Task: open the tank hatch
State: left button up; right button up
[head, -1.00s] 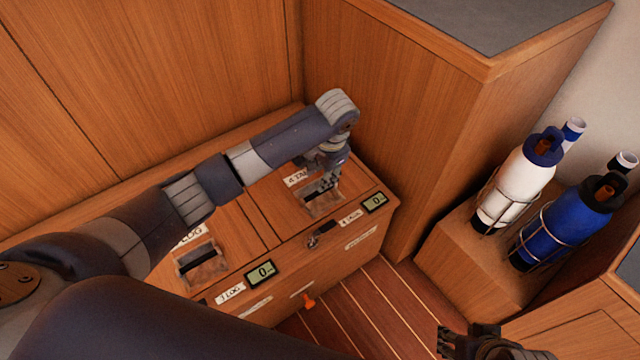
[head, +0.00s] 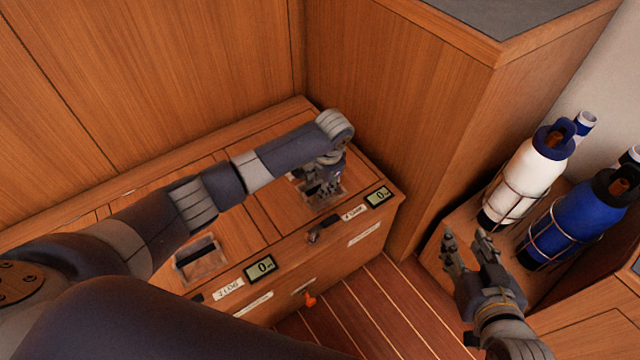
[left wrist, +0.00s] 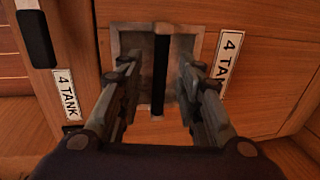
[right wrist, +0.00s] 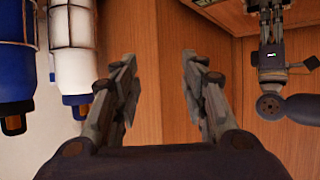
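The tank hatch (head: 272,208) is the right-hand wooden lid on the low locker, and it lies closed. Its labels (left wrist: 66,95) read "4 TANK" in the left wrist view. A dark bar handle (left wrist: 161,55) crosses a pale recess (left wrist: 130,40) in the lid. My left gripper (head: 323,196) points down over this recess. In the left wrist view its open fingers (left wrist: 158,78) stand on either side of the bar, with gaps visible. My right gripper (head: 465,240) is open and empty, right of the locker; its spread fingers also show in the right wrist view (right wrist: 158,65).
The log hatch (head: 150,238) lies closed on the left. Displays (head: 261,267) and a dark latch (head: 322,229) line the locker's front edge. White (head: 522,180) and blue (head: 570,222) bottles stand in racks at right. A tall cabinet (head: 440,130) rises behind.

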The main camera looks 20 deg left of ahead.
pick_arm(q)
jog(key=shift+f, duration=0.1)
grip_shut()
dwell(0.3)
